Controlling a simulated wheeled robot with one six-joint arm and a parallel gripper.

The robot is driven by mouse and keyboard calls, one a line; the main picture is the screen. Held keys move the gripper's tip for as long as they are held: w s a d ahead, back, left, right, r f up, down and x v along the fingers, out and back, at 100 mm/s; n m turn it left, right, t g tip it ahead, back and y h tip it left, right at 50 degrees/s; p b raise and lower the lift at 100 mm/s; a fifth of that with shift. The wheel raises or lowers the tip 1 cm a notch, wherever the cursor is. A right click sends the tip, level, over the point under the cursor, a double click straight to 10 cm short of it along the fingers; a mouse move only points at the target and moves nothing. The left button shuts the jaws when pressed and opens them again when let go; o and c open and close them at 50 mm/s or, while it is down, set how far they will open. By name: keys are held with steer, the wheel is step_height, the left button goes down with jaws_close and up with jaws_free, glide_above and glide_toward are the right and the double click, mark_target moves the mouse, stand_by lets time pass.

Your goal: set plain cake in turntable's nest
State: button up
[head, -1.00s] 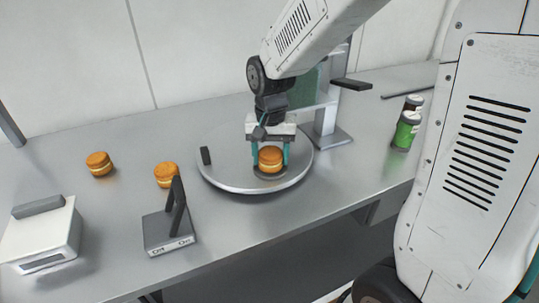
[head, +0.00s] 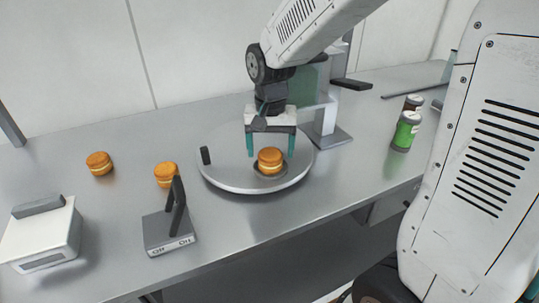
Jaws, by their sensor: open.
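A round orange-brown cake with a pale filling band (head: 270,160) sits on the dark nest (head: 259,172) near the front of the round grey turntable (head: 222,175). My gripper (head: 271,150) is open, with its teal fingers above and behind the cake, apart from it. Two similar cakes stand on the bench to the left, one at the far left (head: 99,164) and one nearer the turntable (head: 166,174). The lower part of the nearer one is partly hidden by the switch lever.
A switch box with an upright lever (head: 170,233) stands front left, beside a white box with a grey top (head: 42,232). A metal stand (head: 328,130) rises behind the turntable. A green jar (head: 405,132) and a dark-topped jar (head: 413,103) stand right.

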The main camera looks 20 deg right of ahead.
mark_target(271, 153)
step_height(271, 153, up, 10)
steer(key=s+d+n, duration=0.1)
steer(key=s+n, duration=0.1)
steer(key=s, duration=0.9)
steer(key=s+d+n+t, duration=0.1)
steer(key=s+n, duration=0.2)
steer(key=s, duration=0.8)
steer(key=shift+d+f, duration=0.35)
steer(key=shift+d, duration=0.05)
steer(key=shift+s, duration=0.1)
